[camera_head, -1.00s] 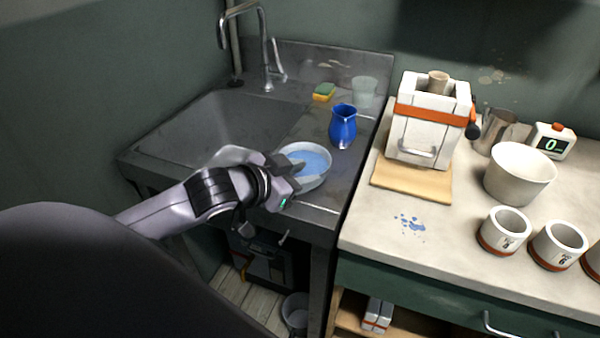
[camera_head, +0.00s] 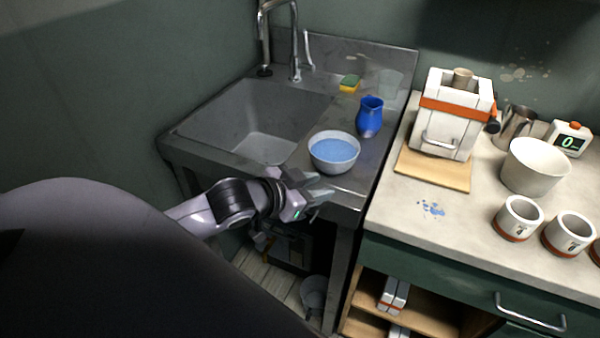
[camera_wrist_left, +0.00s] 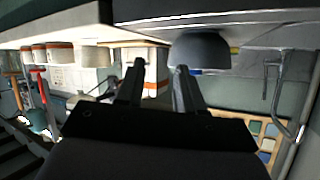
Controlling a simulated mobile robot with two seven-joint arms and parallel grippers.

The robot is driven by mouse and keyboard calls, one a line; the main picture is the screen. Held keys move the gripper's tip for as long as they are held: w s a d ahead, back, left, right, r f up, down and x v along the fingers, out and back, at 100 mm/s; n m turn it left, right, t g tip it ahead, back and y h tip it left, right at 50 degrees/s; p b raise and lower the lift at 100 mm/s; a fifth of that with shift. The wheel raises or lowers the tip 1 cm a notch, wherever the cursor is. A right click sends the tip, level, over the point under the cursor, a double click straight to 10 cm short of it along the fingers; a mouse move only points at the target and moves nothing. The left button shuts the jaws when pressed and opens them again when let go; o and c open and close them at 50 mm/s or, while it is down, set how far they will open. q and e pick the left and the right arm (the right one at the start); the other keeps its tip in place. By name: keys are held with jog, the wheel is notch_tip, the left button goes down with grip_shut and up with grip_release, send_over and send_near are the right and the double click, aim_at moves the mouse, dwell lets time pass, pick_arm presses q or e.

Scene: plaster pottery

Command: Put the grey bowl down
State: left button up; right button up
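The grey bowl (camera_head: 334,163), pale outside and holding something blue, stands upright on the metal ledge right of the sink basin. My left gripper (camera_head: 316,186) is just in front of the bowl and lower in the head view, apart from it. Its two fingers are spread with nothing between them. The left wrist view, which looks upside down, shows the open fingers (camera_wrist_left: 160,68) with the bowl (camera_wrist_left: 202,52) beyond their tips. My right gripper is in neither view.
A blue jug (camera_head: 369,118), a clear cup (camera_head: 389,82) and a yellow-green sponge (camera_head: 349,83) stand behind the bowl. The tap (camera_head: 294,45) rises over the basin (camera_head: 245,120). The counter at right holds a white and orange box (camera_head: 447,130), a large pale bowl (camera_head: 535,168) and several cups.

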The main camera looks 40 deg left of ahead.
pick_arm(q)
jog(key=s+d+f+n+g, duration=0.1)
jog(key=s+d+f, duration=0.2)
jog(key=s+f, duration=0.5)
jog(key=s+d+f+n+g, duration=0.1)
jog(key=s+d+f, duration=0.3)
jog(key=s+f, duration=0.3)
notch_tip(320, 180, down, 4)
jog(key=shift+s+d+f+y, duration=0.2)
jog(key=shift+s+y, duration=0.1)
jog(key=shift+s, duration=0.1)
